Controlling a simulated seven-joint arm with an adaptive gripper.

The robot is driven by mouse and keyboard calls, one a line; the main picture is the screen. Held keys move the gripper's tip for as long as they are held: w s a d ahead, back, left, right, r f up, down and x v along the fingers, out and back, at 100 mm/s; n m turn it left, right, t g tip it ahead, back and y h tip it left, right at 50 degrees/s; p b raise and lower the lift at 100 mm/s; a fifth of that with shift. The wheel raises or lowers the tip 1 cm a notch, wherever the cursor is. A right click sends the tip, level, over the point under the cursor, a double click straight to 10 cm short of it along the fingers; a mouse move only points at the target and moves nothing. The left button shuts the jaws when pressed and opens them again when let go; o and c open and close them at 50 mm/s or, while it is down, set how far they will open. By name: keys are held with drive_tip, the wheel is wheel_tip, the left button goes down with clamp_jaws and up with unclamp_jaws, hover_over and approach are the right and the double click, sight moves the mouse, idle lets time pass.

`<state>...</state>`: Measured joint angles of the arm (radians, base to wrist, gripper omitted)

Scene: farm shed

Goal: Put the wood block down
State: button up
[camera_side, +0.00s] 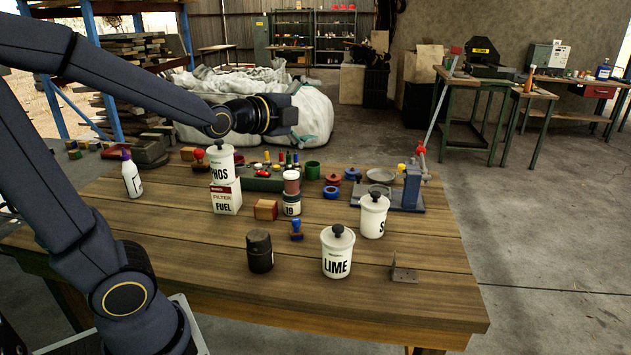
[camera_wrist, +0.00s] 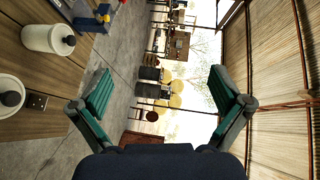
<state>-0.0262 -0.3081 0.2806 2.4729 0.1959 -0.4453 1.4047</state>
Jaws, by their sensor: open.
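A reddish-brown wood block (camera_side: 265,209) sits on the plank table, between the white fuel filter box (camera_side: 226,198) and a small jar marked 19 (camera_side: 291,205). Another small brown block (camera_side: 188,154) lies near the table's back left edge. My gripper (camera_wrist: 160,90) is open in the wrist view, with two teal-padded fingers wide apart and nothing between them. In the side view my wrist is raised above the back of the table, well clear of the wood block. The fingers cannot be made out there.
On the table (camera_side: 450,297) stand a LIME canister (camera_side: 337,254), another white canister (camera_side: 373,216), a dark cylinder (camera_side: 260,251), a blue stamp (camera_side: 296,229), a PHOS canister (camera_side: 220,163) on the filter box, and a white bottle (camera_side: 131,177). The front left and right table areas are clear.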

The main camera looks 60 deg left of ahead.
drive_tip(key=w+a+f+m+y, duration=0.2)
drive_tip(key=w+a+f+m, duration=0.1)
drive_tip(key=a+f+m, duration=0.3)
drive_tip(key=m+g, duration=0.3)
drive_tip(key=m, duration=0.8)
approach(261, 209)
drive_tip(key=x, duration=0.5)
drive_tip(key=shift+w+r, duration=0.15)
drive_tip(key=shift+r, duration=0.05)
drive_tip(key=x, duration=0.7)
drive_tip(key=shift+a+f, duration=0.15)
drive_tip(key=shift+f, duration=0.3)
drive_tip(key=c, duration=1.3)
